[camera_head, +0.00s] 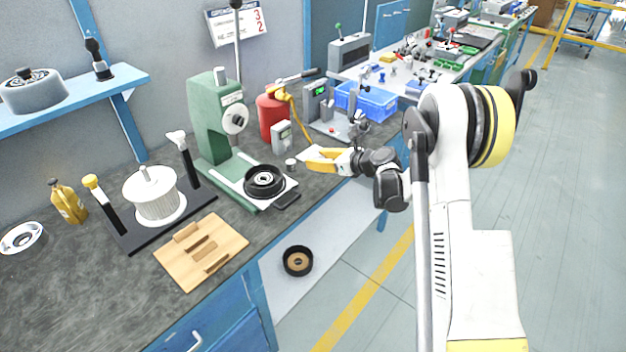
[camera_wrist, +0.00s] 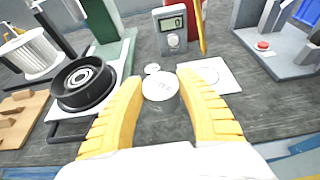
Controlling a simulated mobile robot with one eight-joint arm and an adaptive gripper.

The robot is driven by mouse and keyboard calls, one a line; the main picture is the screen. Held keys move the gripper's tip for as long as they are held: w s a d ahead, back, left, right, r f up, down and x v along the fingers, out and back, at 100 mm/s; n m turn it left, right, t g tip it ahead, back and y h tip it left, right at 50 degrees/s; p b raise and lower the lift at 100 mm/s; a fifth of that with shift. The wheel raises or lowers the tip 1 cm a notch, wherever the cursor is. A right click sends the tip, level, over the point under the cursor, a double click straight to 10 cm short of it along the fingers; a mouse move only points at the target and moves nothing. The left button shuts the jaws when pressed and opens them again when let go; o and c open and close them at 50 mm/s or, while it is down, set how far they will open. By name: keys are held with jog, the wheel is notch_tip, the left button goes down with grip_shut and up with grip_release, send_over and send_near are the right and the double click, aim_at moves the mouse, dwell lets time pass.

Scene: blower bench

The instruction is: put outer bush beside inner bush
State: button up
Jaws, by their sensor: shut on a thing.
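My gripper (camera_wrist: 160,90) is shut on a pale round piece with faint markings on top, which I take as the outer bush (camera_wrist: 158,87). It sits between the yellow fingertips in the wrist view. A smaller pale round piece, which I take as the inner bush (camera_wrist: 152,69), stands on the dark bench just beyond it. The head view shows this small piece (camera_head: 291,165) just left of my gripper (camera_head: 309,160). The held piece is not clear in the head view. I cannot tell whether it touches the bench.
A white square pad (camera_wrist: 212,75) lies right of the held piece. A grey gauge (camera_wrist: 171,30) stands behind. A green press (camera_head: 214,125) with a black ring-shaped housing (camera_head: 265,180) on its plate is to the left. A blue crate (camera_head: 368,100) stands back right.

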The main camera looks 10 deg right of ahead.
aim_at(312, 182)
jog(key=shift+s+a+f, duration=0.25)
jog(key=shift+a+f, duration=0.35)
jog(key=shift+a, duration=0.35)
jog(key=shift+a+f+b, duration=0.1)
jog(key=shift+f+b, duration=0.1)
jog(key=shift+b, duration=0.1)
notch_tip(312, 182, down, 4)
jog(key=shift+r+b, duration=0.1)
jog(key=shift+b, duration=0.9)
jog(key=shift+r, duration=0.1)
jog(key=o, duration=1.3)
